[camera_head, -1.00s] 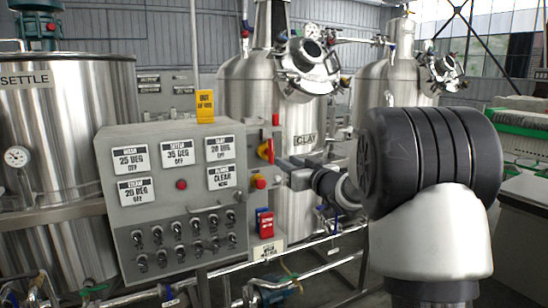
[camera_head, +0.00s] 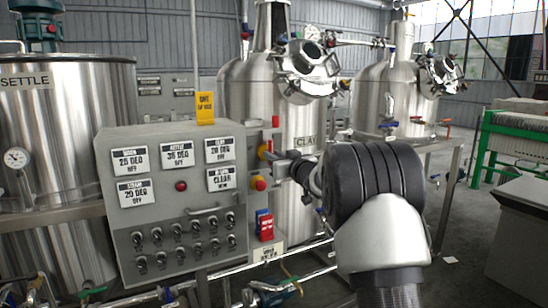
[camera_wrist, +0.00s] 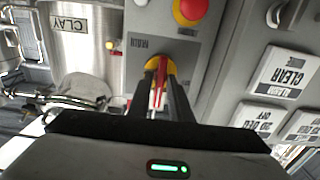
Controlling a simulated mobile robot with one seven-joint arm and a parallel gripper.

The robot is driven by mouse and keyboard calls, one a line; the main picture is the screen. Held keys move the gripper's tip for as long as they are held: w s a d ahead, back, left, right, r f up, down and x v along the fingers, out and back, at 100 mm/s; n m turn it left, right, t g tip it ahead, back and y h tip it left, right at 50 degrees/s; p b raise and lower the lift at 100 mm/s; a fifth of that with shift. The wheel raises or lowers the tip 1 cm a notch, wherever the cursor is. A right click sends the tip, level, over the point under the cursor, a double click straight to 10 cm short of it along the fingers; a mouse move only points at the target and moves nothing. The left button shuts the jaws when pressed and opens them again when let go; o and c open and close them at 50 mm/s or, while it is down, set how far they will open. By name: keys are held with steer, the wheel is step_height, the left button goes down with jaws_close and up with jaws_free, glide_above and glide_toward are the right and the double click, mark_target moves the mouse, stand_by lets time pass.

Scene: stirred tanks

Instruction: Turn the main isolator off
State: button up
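The main isolator is a red handle on a round yellow plate (camera_head: 263,150) on the right side of the grey control panel. In the wrist view, the red handle (camera_wrist: 160,84) lies between my two dark fingers, with the yellow plate behind it and an upside-down label above. My gripper (camera_wrist: 162,82) looks closed to the handle's width, a finger on each side. In the head view, my gripper (camera_head: 282,156) reaches the isolator from the right, and its fingertips partly hide the handle.
A red emergency button on yellow (camera_head: 258,183) sits just below the isolator; it also shows in the wrist view (camera_wrist: 190,10). Red and blue boxes (camera_head: 265,225) hang lower. The panel front (camera_head: 180,210) carries displays and switches. The CLAY tank (camera_head: 303,190) stands behind my gripper.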

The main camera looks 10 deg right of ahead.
jaws_close()
steer(key=shift+a+f+n+b, duration=0.1)
steer(key=shift+n+b, duration=1.5)
steer(key=shift+n, duration=2.85)
steer(key=shift+a+f+n+b, duration=0.1)
steer(key=shift+n+b, duration=1.45)
steer(key=shift+n, duration=2.9)
